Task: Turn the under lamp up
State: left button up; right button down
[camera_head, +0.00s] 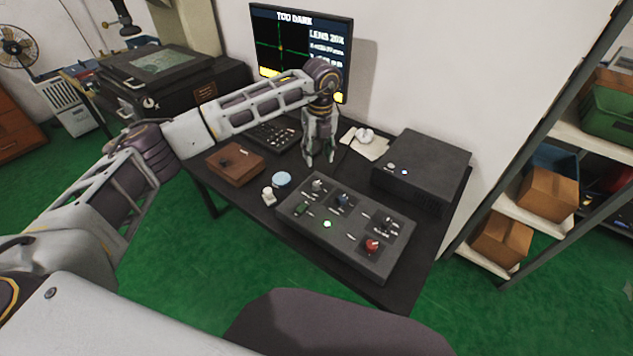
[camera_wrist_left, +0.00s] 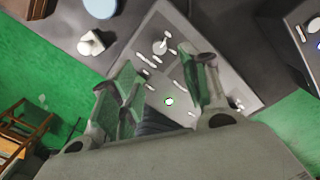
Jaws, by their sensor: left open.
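The grey control box (camera_head: 345,232) lies on the dark desk, with several knobs and switches on top. They include a grey knob (camera_head: 317,185), a dark blue-grey knob (camera_head: 342,200), a red knob (camera_head: 372,246) and a lit green light (camera_head: 327,224). The labels are too small to read, so I cannot tell which knob is the under lamp's. The monitor (camera_head: 300,45) reads "TOO DARK". My left gripper (camera_head: 320,158) is open and empty above the desk, just behind the box. In the left wrist view its fingers (camera_wrist_left: 162,88) frame the box (camera_wrist_left: 185,30). My right gripper is out of view.
A brown box (camera_head: 235,165), a light blue disc (camera_head: 282,179) and a small white object (camera_head: 268,196) lie left of the control box. A black case (camera_head: 422,170) stands to its right. A keyboard (camera_head: 272,135) lies behind. Shelving (camera_head: 545,225) stands at right.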

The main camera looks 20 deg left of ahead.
aim_at(316, 183)
pick_arm(q)
jog(key=f, duration=1.2)
jog(key=shift+s+a, duration=0.15)
jog(key=shift+a, duration=0.05)
jog(key=shift+c, duration=0.5)
grip_shut()
